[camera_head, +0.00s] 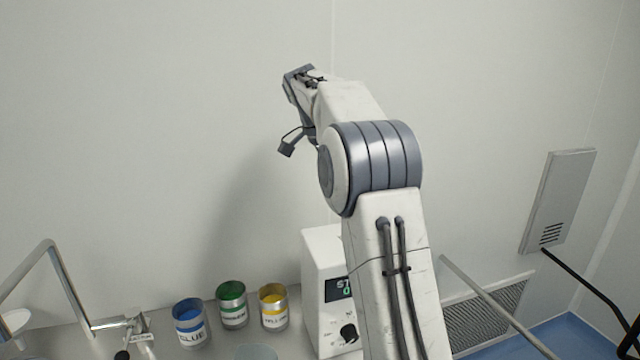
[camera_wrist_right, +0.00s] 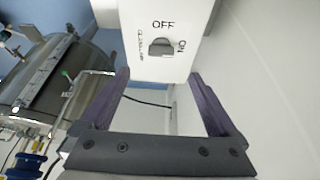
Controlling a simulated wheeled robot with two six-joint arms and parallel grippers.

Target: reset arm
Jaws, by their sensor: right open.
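My right arm (camera_head: 385,260) rises from the bottom of the head view, its wrist high and pointing to the upper left. In that view its fingertips cannot be made out. In the right wrist view my right gripper (camera_wrist_right: 158,76) has its two purple fingers spread wide. A white box (camera_wrist_right: 192,62) with a dark switch (camera_wrist_right: 161,47) marked OFF and ON shows between and beyond the fingertips. I see nothing held, and cannot tell how far off the box is. My left gripper is in neither view.
Blue (camera_head: 191,330), green (camera_head: 232,310) and yellow (camera_head: 273,312) paint cans stand on the bench by a white device (camera_head: 322,255) with a display, partly hidden by my arm. A metal tank (camera_wrist_right: 45,75) shows left in the wrist view. A wall cabinet (camera_head: 557,200) is at right.

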